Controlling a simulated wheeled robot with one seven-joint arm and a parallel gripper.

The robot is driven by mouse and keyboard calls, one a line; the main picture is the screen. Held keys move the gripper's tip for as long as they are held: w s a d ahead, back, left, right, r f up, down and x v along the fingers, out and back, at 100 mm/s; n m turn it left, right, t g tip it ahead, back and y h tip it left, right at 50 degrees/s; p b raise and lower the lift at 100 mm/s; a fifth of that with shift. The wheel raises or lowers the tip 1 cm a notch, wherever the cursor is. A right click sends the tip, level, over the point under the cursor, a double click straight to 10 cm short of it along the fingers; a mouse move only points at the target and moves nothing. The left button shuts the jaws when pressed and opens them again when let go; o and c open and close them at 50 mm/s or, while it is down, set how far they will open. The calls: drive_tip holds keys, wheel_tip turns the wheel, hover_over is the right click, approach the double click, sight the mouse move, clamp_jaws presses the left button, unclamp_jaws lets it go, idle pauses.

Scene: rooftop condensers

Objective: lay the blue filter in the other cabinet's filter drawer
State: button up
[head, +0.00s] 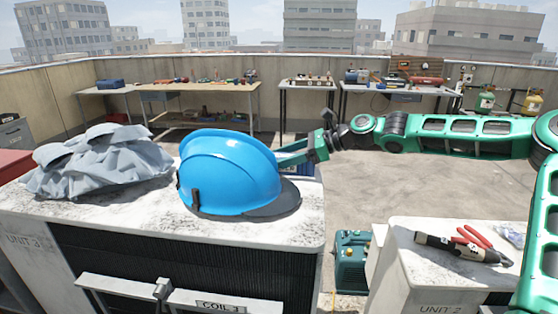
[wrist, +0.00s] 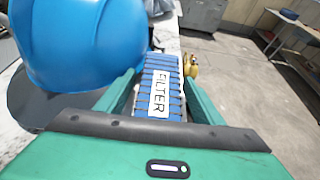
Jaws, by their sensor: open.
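The blue filter (wrist: 161,78), slatted with a white FILTER label, shows in the wrist view between my gripper's (wrist: 162,90) two green fingers, which are open. In the head view my gripper (head: 292,154) is at the back right of the Unit 3 cabinet (head: 300,228), partly hidden by a blue hard hat (head: 228,172). A sliver of blue shows below the fingers there; most of the filter is hidden. The Unit 3 front has a panel labelled COIL 3 (head: 220,306) with a handle. The Unit 2 cabinet (head: 400,262) stands at the right. I see no open filter drawer.
The hard hat, also large in the wrist view (wrist: 80,40), is close beside my left finger. A grey crumpled cloth (head: 100,163) lies left of it. Red-handled pliers (head: 470,240) lie on Unit 2. A teal machine (head: 352,262) stands between the cabinets. Workbenches line the back wall.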

drive_tip(key=v, duration=1.1)
drive_tip(key=shift+a, duration=0.1)
drive_tip(key=shift+s+d+r, duration=0.1)
drive_tip(key=shift+d+r, duration=0.15)
drive_tip(key=shift+d, duration=0.3)
